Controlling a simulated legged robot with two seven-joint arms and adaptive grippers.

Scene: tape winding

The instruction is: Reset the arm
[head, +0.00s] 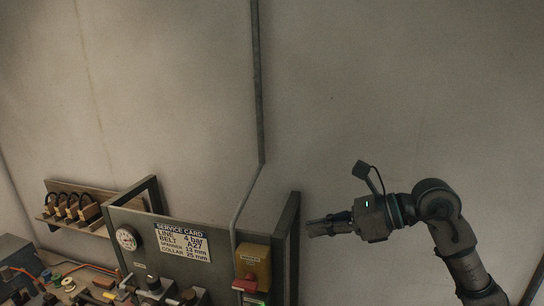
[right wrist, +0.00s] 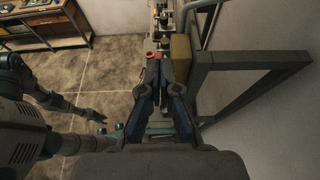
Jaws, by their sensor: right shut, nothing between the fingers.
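My right arm comes in from the right in the head view, bent at the elbow. Its gripper (head: 318,228) points left, raised in front of the pale wall, near the right post of the panel frame. In the right wrist view the two fingers of the right gripper (right wrist: 158,75) are together, with nothing held. What seems to be my left gripper (right wrist: 94,115) shows small and dark at the left of the right wrist view; its fingers are too unclear to judge. It is not in the head view.
A panel with a service card (head: 182,242), gauge (head: 126,238) and yellow box (head: 253,265) stands below and left of the right gripper. A cluttered bench (head: 70,272) is at lower left, below a wall rack (head: 72,207). The wall above is clear.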

